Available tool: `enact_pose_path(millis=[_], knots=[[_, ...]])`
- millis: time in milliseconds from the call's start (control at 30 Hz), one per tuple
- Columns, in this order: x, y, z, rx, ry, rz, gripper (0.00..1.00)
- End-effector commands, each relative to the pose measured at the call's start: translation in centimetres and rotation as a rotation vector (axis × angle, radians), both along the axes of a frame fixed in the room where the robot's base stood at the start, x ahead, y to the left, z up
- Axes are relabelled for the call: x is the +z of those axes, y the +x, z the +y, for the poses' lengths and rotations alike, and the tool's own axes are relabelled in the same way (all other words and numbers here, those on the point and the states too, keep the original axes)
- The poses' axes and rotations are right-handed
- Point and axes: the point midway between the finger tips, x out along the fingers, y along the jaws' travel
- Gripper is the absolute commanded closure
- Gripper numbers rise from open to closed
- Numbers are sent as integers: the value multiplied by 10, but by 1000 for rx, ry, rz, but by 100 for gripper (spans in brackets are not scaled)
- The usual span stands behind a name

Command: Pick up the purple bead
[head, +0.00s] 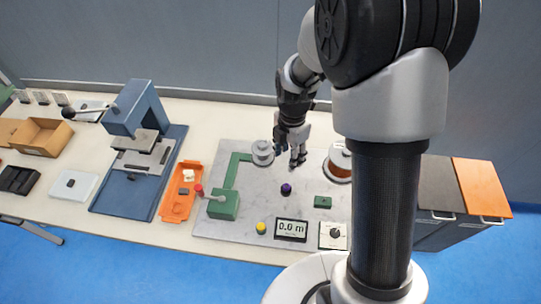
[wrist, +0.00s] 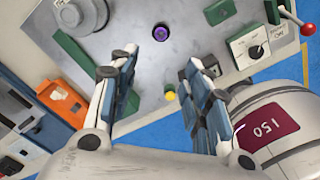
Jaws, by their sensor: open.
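The purple bead (head: 286,189) sits on the grey metal plate, near its middle. In the wrist view the purple bead (wrist: 161,33) shows past my fingertips, roughly midway between them, with bare plate around it. My gripper (head: 288,156) is behind the bead in the head view, with its fingers pointing down and apart from it. In the wrist view my gripper (wrist: 162,58) is open, with nothing between the fingers. Its height above the plate is hard to tell.
A yellow bead (head: 261,227) sits near the plate's front edge, beside a display (head: 291,230). A grey round part (head: 262,152), a green lever block (head: 224,204), a small green block (head: 322,202), a dial box (head: 333,236) and a copper coil (head: 340,160) surround the bead's clear area.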

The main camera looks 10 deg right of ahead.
Motion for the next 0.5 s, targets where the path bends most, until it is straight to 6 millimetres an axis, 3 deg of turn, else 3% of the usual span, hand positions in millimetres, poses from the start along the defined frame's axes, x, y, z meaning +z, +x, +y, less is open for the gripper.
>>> enact_pose_path(millis=[500], knots=[[-101, -1, 0, 15, 0, 8, 56]])
